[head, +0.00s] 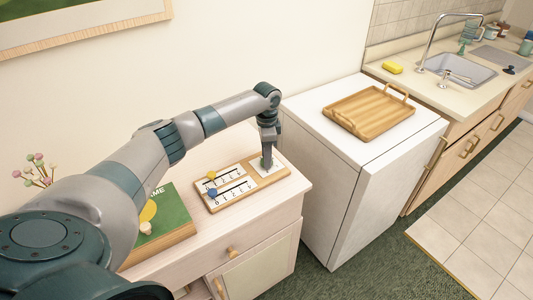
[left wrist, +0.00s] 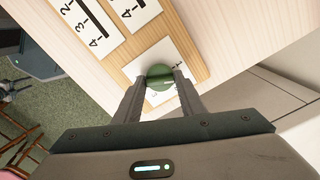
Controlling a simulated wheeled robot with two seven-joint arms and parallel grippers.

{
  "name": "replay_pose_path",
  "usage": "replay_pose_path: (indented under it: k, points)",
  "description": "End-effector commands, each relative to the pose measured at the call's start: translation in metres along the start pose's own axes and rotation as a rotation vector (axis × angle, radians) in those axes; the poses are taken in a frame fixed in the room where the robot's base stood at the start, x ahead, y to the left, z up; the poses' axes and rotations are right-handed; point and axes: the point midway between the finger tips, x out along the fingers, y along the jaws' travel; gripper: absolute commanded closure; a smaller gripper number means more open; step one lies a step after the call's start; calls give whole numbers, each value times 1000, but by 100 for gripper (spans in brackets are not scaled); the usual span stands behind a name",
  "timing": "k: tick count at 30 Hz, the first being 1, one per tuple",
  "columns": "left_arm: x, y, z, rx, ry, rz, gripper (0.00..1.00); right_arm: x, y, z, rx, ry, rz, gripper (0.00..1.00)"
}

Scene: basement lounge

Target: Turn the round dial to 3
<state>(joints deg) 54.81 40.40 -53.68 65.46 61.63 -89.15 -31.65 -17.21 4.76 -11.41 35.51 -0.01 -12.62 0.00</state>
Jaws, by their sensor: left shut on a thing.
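The round dial is a green disc (left wrist: 160,78) on a white plate at the end of a wooden board (left wrist: 189,61). In the left wrist view my left gripper (left wrist: 161,82) has its two fingers on either side of the dial, shut on it. In the head view my left gripper (head: 268,162) points down at the right end of the board (head: 241,186) and hides the dial. The number the dial points to cannot be read. My right gripper does not show.
The board also carries two numbered sliders, with a yellow knob (head: 212,175) and a blue knob (head: 213,192). A green box (head: 172,222) lies left of the board on the wooden cabinet (head: 285,196). A white cabinet with a wooden tray (head: 369,112) stands to the right.

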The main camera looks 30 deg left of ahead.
Motion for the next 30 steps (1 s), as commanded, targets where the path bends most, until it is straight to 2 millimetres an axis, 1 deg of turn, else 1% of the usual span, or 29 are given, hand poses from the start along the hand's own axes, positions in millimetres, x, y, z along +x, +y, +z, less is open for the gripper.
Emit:
replay_pose_path:
  k: [3,12,19,30]
  points:
    - [-2,0,0,110,2,-1,86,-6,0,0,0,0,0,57]
    - [-2,0,-1,396,2,-2,86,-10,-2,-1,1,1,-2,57]
    - [-1,0,-1,615,3,-2,86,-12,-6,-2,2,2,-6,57]
    - [-1,-1,-1,966,2,-3,86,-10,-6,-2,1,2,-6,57]
